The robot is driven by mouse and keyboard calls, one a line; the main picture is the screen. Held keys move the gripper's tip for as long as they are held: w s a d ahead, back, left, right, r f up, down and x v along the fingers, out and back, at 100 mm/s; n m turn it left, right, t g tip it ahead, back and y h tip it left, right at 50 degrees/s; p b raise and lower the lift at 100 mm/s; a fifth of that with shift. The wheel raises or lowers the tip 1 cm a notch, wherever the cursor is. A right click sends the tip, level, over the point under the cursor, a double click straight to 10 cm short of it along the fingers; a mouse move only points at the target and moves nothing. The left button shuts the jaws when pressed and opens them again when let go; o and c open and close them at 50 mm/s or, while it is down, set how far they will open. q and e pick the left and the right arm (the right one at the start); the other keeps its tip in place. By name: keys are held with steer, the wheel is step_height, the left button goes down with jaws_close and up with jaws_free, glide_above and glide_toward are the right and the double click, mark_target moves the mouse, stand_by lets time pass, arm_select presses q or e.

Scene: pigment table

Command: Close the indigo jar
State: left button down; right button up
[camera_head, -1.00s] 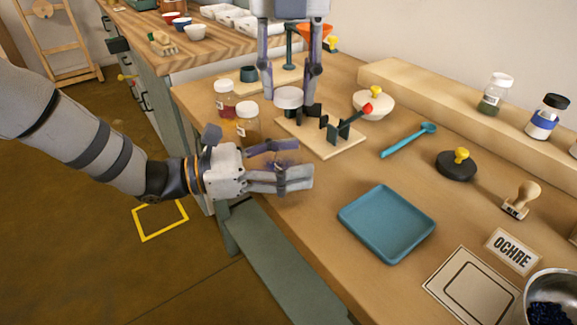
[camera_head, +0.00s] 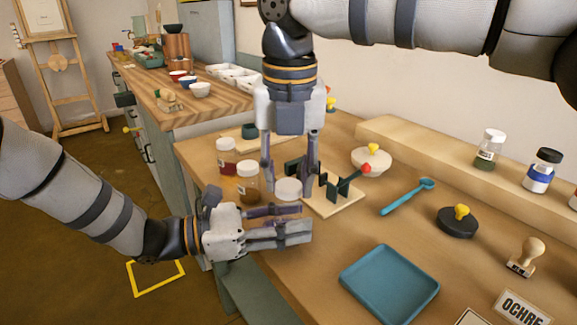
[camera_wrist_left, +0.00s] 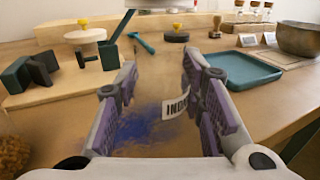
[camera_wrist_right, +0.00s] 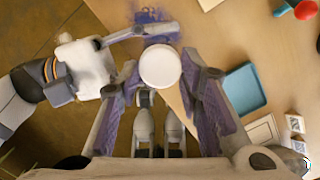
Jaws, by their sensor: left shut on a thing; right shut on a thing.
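The indigo jar (camera_wrist_left: 152,128) is clear, with blue pigment inside and a partly visible label reading "INDI". My left gripper (camera_head: 290,226) is shut on it at the table's left edge. In the left wrist view the left gripper's fingers (camera_wrist_left: 160,95) stand on both sides of the jar. My right gripper (camera_head: 290,172) points down and is shut on a round white lid (camera_head: 288,189). The lid also shows between the fingertips in the right wrist view (camera_wrist_right: 160,67). It is close to the jar but appears apart from it; the exact height gap cannot be told.
A red jar (camera_head: 227,160) and a brown jar (camera_head: 248,187), both white-lidded, stand close behind my left gripper. A board (camera_head: 340,204) with dark green upright pieces is right of the lid.

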stand_by(0.4)
steer(key=shift+f, duration=0.9)
steer(key=shift+f, duration=0.55)
